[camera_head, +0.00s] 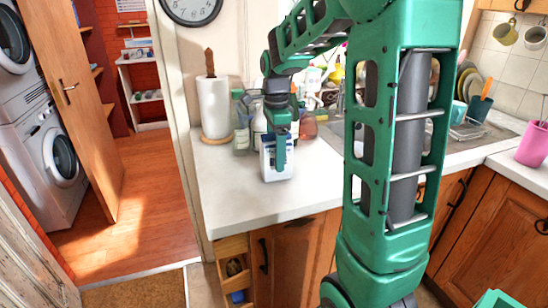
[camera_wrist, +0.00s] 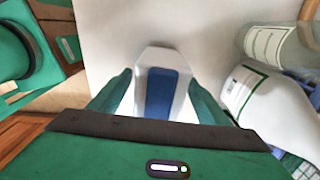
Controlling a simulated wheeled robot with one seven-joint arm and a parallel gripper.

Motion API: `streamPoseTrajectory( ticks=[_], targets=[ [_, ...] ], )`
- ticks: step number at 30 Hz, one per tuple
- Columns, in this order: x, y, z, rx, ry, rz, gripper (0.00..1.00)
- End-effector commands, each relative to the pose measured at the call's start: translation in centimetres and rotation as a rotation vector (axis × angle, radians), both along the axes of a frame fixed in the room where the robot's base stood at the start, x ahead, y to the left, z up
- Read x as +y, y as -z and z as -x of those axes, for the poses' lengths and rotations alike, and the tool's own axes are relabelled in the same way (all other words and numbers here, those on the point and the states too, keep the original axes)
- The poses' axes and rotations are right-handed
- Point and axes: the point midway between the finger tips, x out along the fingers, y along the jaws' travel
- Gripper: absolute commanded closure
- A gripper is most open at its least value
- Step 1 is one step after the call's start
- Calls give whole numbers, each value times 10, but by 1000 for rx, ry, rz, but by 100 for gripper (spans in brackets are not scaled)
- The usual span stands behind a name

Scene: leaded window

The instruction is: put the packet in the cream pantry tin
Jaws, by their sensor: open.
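The packet (camera_head: 268,171), white with a blue panel, stands upright on the pale countertop (camera_head: 240,197) left of centre in the head view. My gripper (camera_head: 280,158) points down at it from above. In the wrist view the top of the packet (camera_wrist: 160,85) lies between the two fingers of my gripper (camera_wrist: 160,103). The fingers are apart, one on each side of the packet. Whether either finger touches it I cannot tell. I cannot make out a cream pantry tin in either view; my arm hides part of the counter and sink area.
A paper towel roll (camera_head: 214,107) stands behind left of the packet. Bottles and jars crowd behind it; a white bottle (camera_wrist: 262,105) and a glass jar (camera_wrist: 270,45) are close right in the wrist view. A pink cup (camera_head: 533,146) stands far right. Bare counter lies in front.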

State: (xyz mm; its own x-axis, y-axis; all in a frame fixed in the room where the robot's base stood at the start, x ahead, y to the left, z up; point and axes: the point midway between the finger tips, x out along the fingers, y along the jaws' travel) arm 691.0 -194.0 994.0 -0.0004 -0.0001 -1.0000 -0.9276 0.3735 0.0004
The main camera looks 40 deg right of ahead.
Motion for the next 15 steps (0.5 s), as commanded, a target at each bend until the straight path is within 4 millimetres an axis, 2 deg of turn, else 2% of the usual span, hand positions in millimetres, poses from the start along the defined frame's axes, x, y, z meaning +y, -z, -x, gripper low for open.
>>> streamPoseTrajectory(
  ticks=[6,13,14,15],
  targets=[
    [0,1,0,0,0,0,30],
    [0,0,0,0,0,0,85],
    [0,0,0,0,0,0,90],
    [0,0,0,-1,1,0,90]
  ],
)
